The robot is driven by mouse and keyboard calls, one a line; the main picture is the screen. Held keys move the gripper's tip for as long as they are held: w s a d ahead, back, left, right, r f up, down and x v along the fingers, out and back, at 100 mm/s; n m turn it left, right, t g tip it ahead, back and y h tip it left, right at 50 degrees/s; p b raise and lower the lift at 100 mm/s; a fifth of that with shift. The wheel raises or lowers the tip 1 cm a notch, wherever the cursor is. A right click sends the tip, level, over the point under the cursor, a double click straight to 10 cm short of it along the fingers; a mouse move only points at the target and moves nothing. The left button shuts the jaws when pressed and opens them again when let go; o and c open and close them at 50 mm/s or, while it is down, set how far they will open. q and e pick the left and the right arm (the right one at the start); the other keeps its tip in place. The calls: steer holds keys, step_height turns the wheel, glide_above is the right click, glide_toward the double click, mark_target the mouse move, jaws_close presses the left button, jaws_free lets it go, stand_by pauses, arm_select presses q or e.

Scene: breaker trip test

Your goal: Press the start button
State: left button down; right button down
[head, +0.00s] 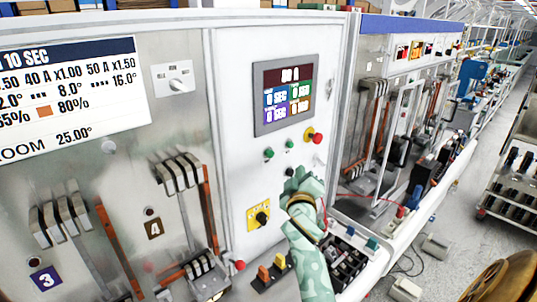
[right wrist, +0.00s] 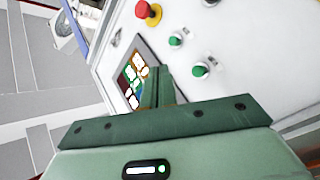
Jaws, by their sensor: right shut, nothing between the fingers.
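The control panel (head: 245,100) carries two small green buttons: a left one (head: 268,153) and a right one (head: 290,143). Both also show in the right wrist view, the left one (right wrist: 200,70) farther from the red mushroom button than the right one (right wrist: 176,40). No label tells me which is the start button. My right gripper (head: 298,174) is shut and empty, just below the buttons in the head view. Its fingers (right wrist: 160,72) are together and overlap the screen in the wrist view. I cannot tell whether they touch anything. My left gripper is not in view.
The red mushroom button (head: 316,137) sits right of the green ones. Breakers with orange bars (head: 208,205) stand at left. A cart (head: 509,170) stands across the aisle.

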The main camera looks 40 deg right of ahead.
mark_target(270, 154)
steer(key=w+b, duration=0.5)
steer(key=w, duration=0.4)
steer(key=shift+a+b, duration=0.3)
steer(key=shift+f, duration=0.1)
steer(key=shift+w, duration=0.2)
stand_by(1.6)
steer(key=shift+w, duration=0.3)
steer(key=shift+w+b, duration=0.45)
steer(key=shift+b, duration=0.2)
stand_by(0.5)
steer(key=shift+s, duration=0.1)
steer(key=shift+s+p, duration=0.75)
steer(key=shift+s, duration=0.05)
